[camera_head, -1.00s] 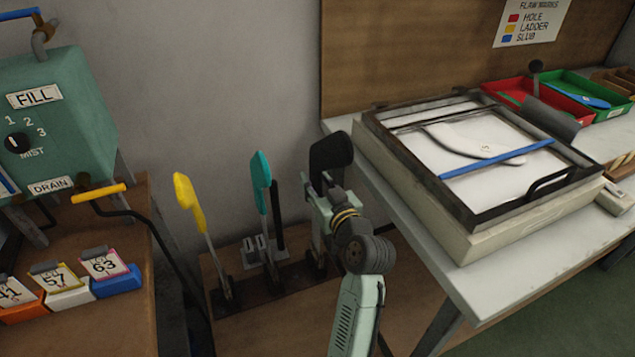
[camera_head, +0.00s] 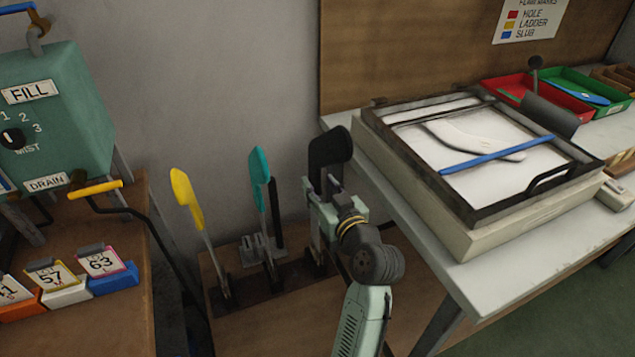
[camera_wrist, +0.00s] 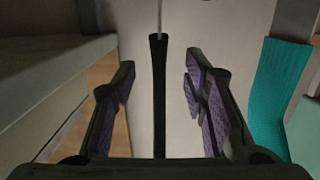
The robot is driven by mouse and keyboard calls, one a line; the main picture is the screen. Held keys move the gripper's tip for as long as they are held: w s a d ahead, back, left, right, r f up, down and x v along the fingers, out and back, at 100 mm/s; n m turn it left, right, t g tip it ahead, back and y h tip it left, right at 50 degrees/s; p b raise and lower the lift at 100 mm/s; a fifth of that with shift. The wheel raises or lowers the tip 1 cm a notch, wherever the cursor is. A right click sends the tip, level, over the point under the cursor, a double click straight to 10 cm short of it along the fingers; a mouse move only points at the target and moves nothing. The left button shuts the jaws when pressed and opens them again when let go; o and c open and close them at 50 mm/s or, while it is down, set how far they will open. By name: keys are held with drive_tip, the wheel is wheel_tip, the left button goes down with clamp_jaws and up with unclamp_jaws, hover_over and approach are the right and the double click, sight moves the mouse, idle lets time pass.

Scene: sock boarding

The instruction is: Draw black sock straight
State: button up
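The black sock (camera_head: 329,148) is on an upright form at the right end of the low rack, with its foot part at the top. My gripper (camera_head: 323,196) is at the leg part, just below the foot, and hides part of it in the head view. In the wrist view the black sock (camera_wrist: 158,95) shows as a narrow dark upright strip. It stands between the two spread, purple-padded fingers of my gripper (camera_wrist: 160,108), with a visible gap on each side. Whether it lies fully between the pads in depth is unclear.
A teal sock (camera_head: 261,168) and a yellow sock (camera_head: 186,198) stand left on the rack (camera_head: 255,292); the teal one (camera_wrist: 278,95) is close at the wrist view's right. The table (camera_head: 475,285) with a framed light box is close right. A green cabinet (camera_head: 62,120) stands left.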

drive_tip(key=b+v, duration=0.1)
drive_tip(key=v, duration=0.5)
drive_tip(key=shift+f, duration=0.35)
drive_tip(key=shift+s+d+r, duration=0.1)
